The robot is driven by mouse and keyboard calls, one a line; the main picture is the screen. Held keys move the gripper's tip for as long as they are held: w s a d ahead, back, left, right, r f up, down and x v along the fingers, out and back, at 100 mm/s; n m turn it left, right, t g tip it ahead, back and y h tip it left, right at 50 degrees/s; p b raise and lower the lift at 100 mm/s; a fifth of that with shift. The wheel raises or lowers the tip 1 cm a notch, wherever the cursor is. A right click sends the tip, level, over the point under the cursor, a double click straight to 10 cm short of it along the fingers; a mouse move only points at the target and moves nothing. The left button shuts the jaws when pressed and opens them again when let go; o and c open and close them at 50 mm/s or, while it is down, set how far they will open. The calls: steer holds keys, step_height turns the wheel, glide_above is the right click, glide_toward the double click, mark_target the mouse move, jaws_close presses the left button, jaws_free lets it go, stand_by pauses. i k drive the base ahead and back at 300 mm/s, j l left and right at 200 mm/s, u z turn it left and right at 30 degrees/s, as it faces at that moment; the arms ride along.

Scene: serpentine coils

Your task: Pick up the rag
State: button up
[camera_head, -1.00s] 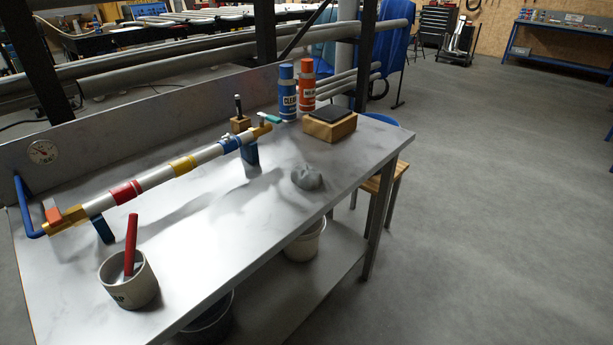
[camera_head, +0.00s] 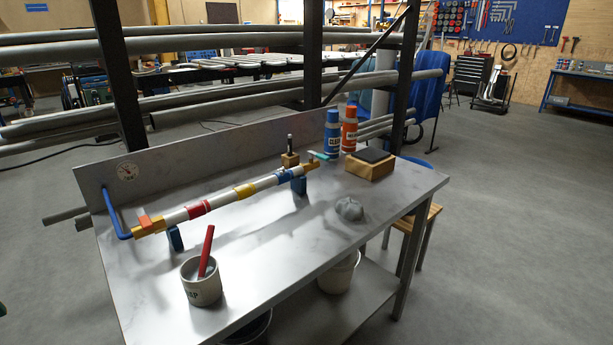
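The rag (camera_head: 349,209) is a small crumpled grey heap. It lies on the grey metal workbench (camera_head: 285,250), toward the right end and close to the front edge. Nothing covers it. My gripper is not in view, so its state does not show.
A banded pipe (camera_head: 225,198) on blue supports runs along the bench behind the rag. A wooden block with a dark top (camera_head: 369,164), a blue bottle (camera_head: 332,134) and an orange bottle (camera_head: 349,131) stand behind. A white cup (camera_head: 201,284) holds a red-handled tool. Open floor (camera_head: 520,240) lies right.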

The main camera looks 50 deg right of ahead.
mark_target(350, 209)
steer(key=j+z, duration=0.3)
steer(key=l+z, duration=0.5)
steer(key=z, duration=0.15)
steer(key=i+l+z, duration=0.1)
steer(key=l+z, duration=0.25)
steer(key=l+u, duration=0.1)
steer(key=u, duration=0.75)
steer(key=l+u, duration=0.2)
steer(key=l, duration=0.15)
steer(key=k+l+u, duration=0.25)
steer(key=l+u, duration=0.2)
steer(key=l, duration=0.2)
steer(key=k+l+u, duration=0.25)
steer(key=k+l, duration=0.15)
steer(key=l, duration=0.15)
steer(key=k+l, duration=0.15)
steer(key=l, duration=0.2)
steer(key=k+l, duration=0.15)
steer(key=l, duration=0.15)
steer(key=l+u, duration=0.05)
